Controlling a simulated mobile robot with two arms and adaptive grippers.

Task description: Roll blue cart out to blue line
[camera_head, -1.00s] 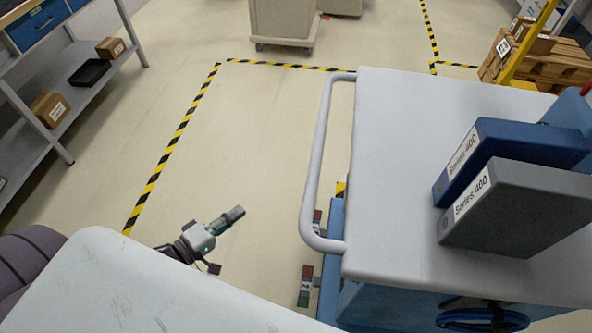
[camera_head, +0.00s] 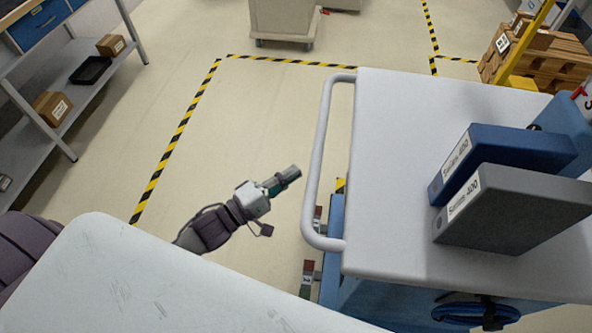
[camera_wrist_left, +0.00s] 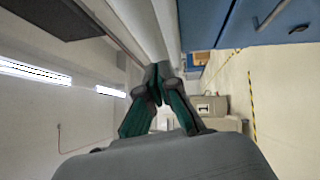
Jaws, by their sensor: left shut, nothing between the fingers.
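The blue cart (camera_head: 333,215) has a pale grey top (camera_head: 388,140) and stands at the right in the head view. Its grey tubular handle (camera_head: 316,160) is on its left side. My left gripper (camera_head: 296,172) is shut and empty, just left of the handle with a small gap that I cannot judge exactly. In the left wrist view, my left gripper's fingertips (camera_wrist_left: 158,72) meet in the middle, near the blue cart side (camera_wrist_left: 235,22). No blue line shows. My right gripper is not in view.
A grey-white surface (camera_head: 150,285) fills the lower left. Striped tape (camera_head: 180,130) marks open floor.

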